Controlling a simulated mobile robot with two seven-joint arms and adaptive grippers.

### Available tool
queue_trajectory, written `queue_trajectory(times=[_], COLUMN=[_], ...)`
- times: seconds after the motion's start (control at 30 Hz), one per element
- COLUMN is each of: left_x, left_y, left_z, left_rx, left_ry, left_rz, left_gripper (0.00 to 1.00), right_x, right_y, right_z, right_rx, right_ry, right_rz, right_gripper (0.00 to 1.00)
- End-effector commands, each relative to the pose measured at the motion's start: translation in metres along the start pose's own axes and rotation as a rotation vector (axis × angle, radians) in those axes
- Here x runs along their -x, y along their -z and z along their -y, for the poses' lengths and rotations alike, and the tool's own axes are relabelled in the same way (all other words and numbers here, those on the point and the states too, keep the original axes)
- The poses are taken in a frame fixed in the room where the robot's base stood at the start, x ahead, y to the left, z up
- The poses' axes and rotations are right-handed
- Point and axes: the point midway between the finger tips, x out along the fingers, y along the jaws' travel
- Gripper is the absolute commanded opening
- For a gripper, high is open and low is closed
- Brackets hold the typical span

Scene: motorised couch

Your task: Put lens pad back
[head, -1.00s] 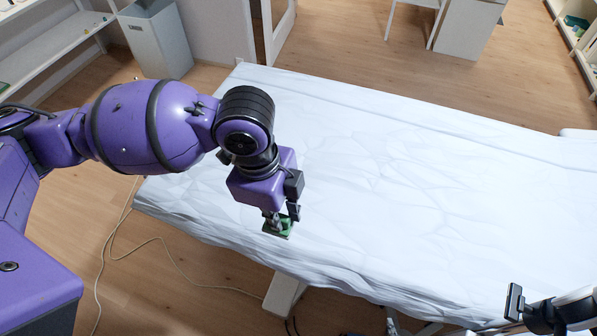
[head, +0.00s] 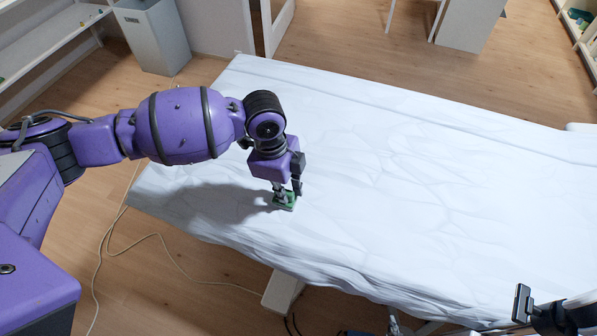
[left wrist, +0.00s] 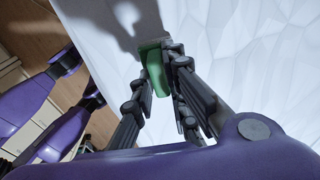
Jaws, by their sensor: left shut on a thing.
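My left gripper (head: 287,193) is shut on a small green pad (head: 284,204), which I take to be the lens pad. The gripper points down, with the pad at its fingertips over the near left part of the white couch (head: 400,160). In the left wrist view the green pad (left wrist: 154,68) sits between the dark fingers, above the white cover. A shadow falls on the cover beside it. I cannot tell whether the pad touches the cover.
The couch's white cover is bare and slightly wrinkled to the right. A pale cable (head: 155,238) lies on the wooden floor at left. A grey bin (head: 152,38) and white shelves (head: 45,35) are behind.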

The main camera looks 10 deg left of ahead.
Motion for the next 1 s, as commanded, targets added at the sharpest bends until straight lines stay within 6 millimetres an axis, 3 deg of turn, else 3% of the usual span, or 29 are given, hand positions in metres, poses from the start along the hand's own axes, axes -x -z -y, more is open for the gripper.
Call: queue_trajectory(times=[0.33,0.37,0.5,0.83,1.0], left_x=[-0.004,-0.004,-0.004,-0.001,0.021], left_y=[0.000,0.000,0.000,0.000,0.000], left_z=[0.000,0.000,0.000,0.000,0.001], left_rx=[0.001,0.000,0.000,0.000,0.001], left_ry=[0.001,0.001,0.001,0.002,0.005], left_rz=[-0.001,-0.001,-0.001,-0.001,-0.002], left_gripper=[0.00,0.16,0.32,0.32,0.32], right_x=[0.000,0.000,0.000,0.000,0.000], right_y=[0.003,0.003,0.004,0.004,0.008], right_z=[0.000,0.000,0.000,0.001,0.001], right_rx=[0.000,0.000,0.000,-0.001,-0.002], right_ry=[0.000,0.000,0.001,0.001,0.001], right_rz=[-0.006,-0.006,-0.007,-0.008,-0.013], right_gripper=[0.00,0.00,0.00,0.00,0.00])
